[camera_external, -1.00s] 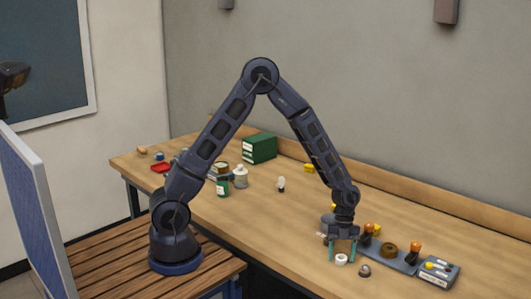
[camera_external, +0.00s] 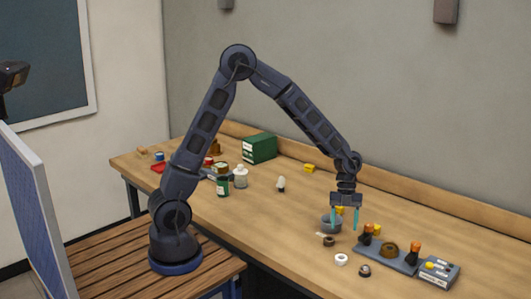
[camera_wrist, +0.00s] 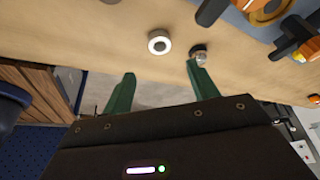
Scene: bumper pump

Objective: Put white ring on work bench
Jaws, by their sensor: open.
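The white ring (camera_external: 341,259) lies flat on the work bench (camera_external: 290,231) near its front edge. It also shows in the wrist view (camera_wrist: 159,42), beyond the fingertips and clear of them. My gripper (camera_external: 345,219) is open and empty, raised above the bench and a little behind the ring. In the wrist view its two green fingers (camera_wrist: 160,72) are spread apart with nothing between them. The ring touches neither finger.
A dark ring (camera_external: 364,271) lies right of the white ring, and a brown one (camera_external: 328,241) behind it. A grey tray (camera_external: 392,257) with orange-topped parts and a box (camera_external: 439,272) stand right.

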